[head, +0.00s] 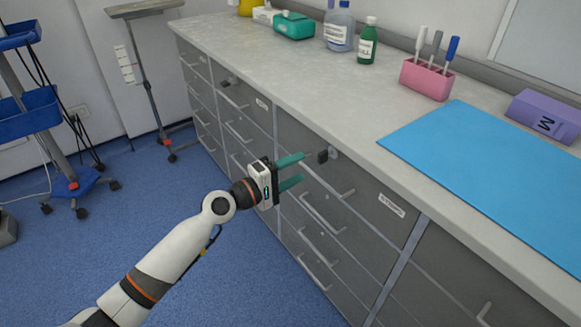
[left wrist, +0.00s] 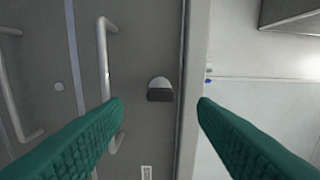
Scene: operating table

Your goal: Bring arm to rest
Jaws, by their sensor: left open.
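My left arm comes in from the lower left in the head view. My left gripper (head: 291,170) has two green fingers, open and empty, pointing at the front of the grey drawer cabinet (head: 345,215). In the left wrist view the open fingers (left wrist: 160,110) frame a small dark-and-white knob or lock (left wrist: 160,90) on a drawer front. The same dark knob shows just beyond the fingertips in the head view (head: 323,156). I cannot tell whether the fingers touch the cabinet. My right gripper is not in view.
The countertop (head: 290,80) holds a blue mat (head: 490,165), a pink holder (head: 427,80) with pens, a purple box (head: 545,115), and bottles (head: 367,42). Drawer handles (head: 322,213) stick out near the gripper. A blue-tray cart (head: 28,105) and a stand (head: 150,75) are at left. Blue floor is open around the arm.

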